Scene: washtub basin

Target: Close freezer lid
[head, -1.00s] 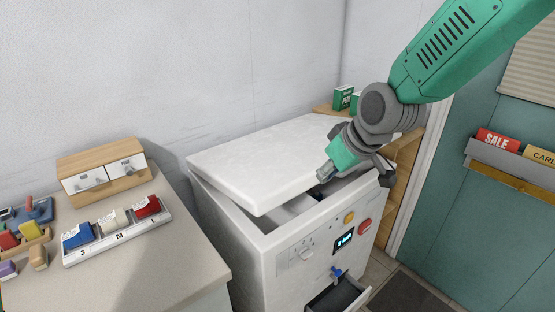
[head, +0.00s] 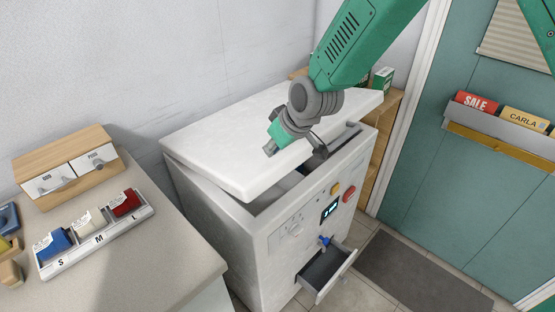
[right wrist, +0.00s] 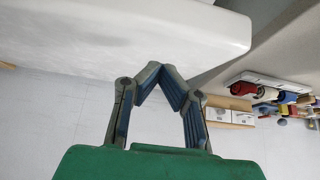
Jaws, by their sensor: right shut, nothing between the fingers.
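The white freezer lid (head: 235,165) rests partly open and tilted over the white freezer body (head: 268,240). A dark gap shows along the front and right between lid and body. My right gripper (head: 271,149) is shut and empty, over the lid near its front edge in the head view. In the right wrist view the closed fingertips (right wrist: 160,70) overlap the lid's pale rounded edge (right wrist: 215,38). I cannot tell whether they touch it. My left gripper is not in view.
A drawer (head: 325,270) stands open low on the freezer's front, below buttons and a small display. A wooden shelf (head: 385,130) and teal door stand right.

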